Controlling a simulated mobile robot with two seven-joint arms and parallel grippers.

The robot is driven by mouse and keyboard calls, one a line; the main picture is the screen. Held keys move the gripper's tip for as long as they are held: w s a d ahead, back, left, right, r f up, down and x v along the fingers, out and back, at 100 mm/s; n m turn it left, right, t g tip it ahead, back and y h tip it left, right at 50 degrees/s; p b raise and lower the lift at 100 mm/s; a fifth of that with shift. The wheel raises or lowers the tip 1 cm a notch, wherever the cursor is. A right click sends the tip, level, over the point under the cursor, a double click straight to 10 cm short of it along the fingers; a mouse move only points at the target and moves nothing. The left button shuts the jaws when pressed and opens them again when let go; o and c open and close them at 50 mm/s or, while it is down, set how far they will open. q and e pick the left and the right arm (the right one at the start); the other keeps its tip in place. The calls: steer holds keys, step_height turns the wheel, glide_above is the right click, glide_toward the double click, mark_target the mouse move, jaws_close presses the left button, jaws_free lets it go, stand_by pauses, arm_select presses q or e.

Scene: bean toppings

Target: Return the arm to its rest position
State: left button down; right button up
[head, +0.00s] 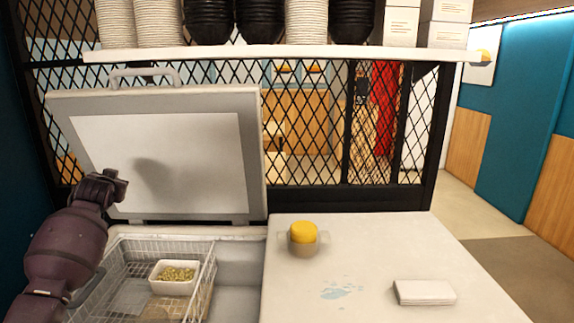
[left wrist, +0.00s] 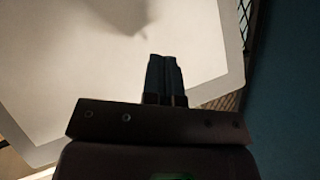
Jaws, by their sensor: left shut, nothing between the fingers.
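My left arm comes in from the left in the head view, with its left gripper (head: 121,187) raised in front of the open freezer lid (head: 160,218). In the left wrist view the left gripper (left wrist: 165,58) has its two dark fingers together with nothing between them. The pale panel of the lid (left wrist: 80,60) lies beyond them, with a soft shadow on it. The gripper is above and left of the wire basket (head: 208,262) and touches nothing that I can see. My right gripper is in neither view.
The basket holds a white dish (head: 172,287) of green beans. On the white counter (head: 390,245) stand a small container with a yellow top (head: 303,232) and a folded white cloth or stack (head: 424,292). A shelf (head: 280,53) with stacked bowls and black mesh (head: 300,125) lie behind.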

arm_select(q)
steer(key=s+d+f+m+t+h+b, duration=0.1)
steer(key=s+d+f+m+h, duration=0.15)
steer(key=s+d+f, duration=0.75)
steer(key=s+d+f+m+t+h+b, duration=0.1)
steer(key=s+d+f+h+b, duration=0.15)
steer(key=s+d+f, duration=0.6)
steer(key=s+d+f+n+g+b, duration=0.1)
steer(key=s+d+f+g, duration=0.1)
steer(key=s+f, duration=1)
steer(key=s+d+f+n+g+h+b, duration=0.1)
steer(key=s+d+f, duration=0.3)
steer(key=s+f, duration=0.8)
steer(key=s+g, duration=0.1)
steer(key=s, duration=0.3)
steer(key=shift+s+d+f+g+b, duration=0.3)
steer(key=shift+s+d+g+b, duration=0.05)
steer(key=shift+s+d+g, duration=0.05)
